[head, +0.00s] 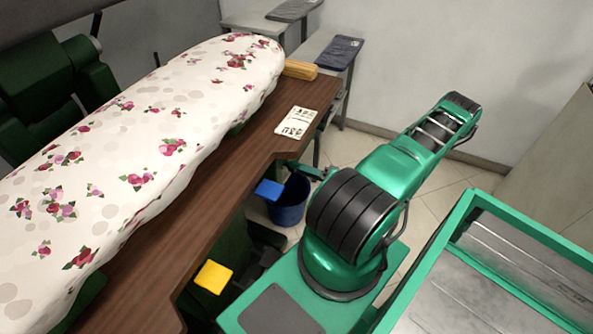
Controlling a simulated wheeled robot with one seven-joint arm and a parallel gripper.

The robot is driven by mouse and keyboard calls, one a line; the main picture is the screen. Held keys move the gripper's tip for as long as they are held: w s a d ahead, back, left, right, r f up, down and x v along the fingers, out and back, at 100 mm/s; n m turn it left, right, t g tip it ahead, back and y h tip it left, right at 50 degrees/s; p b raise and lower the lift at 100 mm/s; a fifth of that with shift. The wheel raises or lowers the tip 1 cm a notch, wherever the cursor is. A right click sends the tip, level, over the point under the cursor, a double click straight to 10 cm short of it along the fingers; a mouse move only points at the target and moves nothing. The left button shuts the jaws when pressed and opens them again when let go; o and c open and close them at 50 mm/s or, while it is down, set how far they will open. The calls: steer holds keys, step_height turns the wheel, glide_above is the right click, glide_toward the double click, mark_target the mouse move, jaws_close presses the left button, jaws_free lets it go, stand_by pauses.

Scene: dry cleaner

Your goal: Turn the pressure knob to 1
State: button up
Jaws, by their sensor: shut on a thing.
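The ironing machine has a padded board (160,140) with a floral cover over a brown wooden table (215,175). My green arm rises in front of it on the right and bends back behind its own links. A small green end part, which looks like my gripper (290,165), shows at the table's front edge, left of the arm's thick black-banded joint. It meets the edge there, shut, and the fingers are too small to make out. The pressure knob itself is hidden at that spot, so its number and pointer cannot be read.
A blue tab (269,190) and a yellow tab (213,277) stick out below the table edge. A blue bucket (289,203) stands on the floor. A white card (296,122) and a wooden block (300,70) lie on the table. A green-framed metal bin (480,215) is at right.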

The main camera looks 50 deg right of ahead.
steer(key=shift+f+n, duration=0.15)
steer(key=shift+n, duration=0.15)
steer(key=o, duration=1)
steer(key=shift+o, duration=0.2)
steer(key=v, duration=1)
steer(key=shift+s+d, duration=0.2)
steer(key=shift+s, duration=0.15)
